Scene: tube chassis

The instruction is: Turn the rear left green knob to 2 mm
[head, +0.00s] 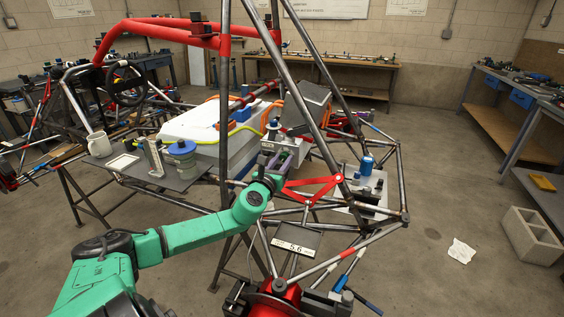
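The tube chassis (306,95) of dark metal and red tubes stands across the middle of the head view. My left gripper (279,161), on the green arm, reaches in among the tubes near the centre, beside a red bracket (312,188). Small purple and green parts show at its fingers; I cannot tell whether it touches or holds them. No green knob can be made out clearly; the gripper may hide it. A small display (297,247) in front of the gripper appears to read 5.6. My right gripper is not in view.
A plate at right carries a blue bottle (366,164). Tubes surround the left gripper closely. A concrete block (532,236) stands on the floor at right.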

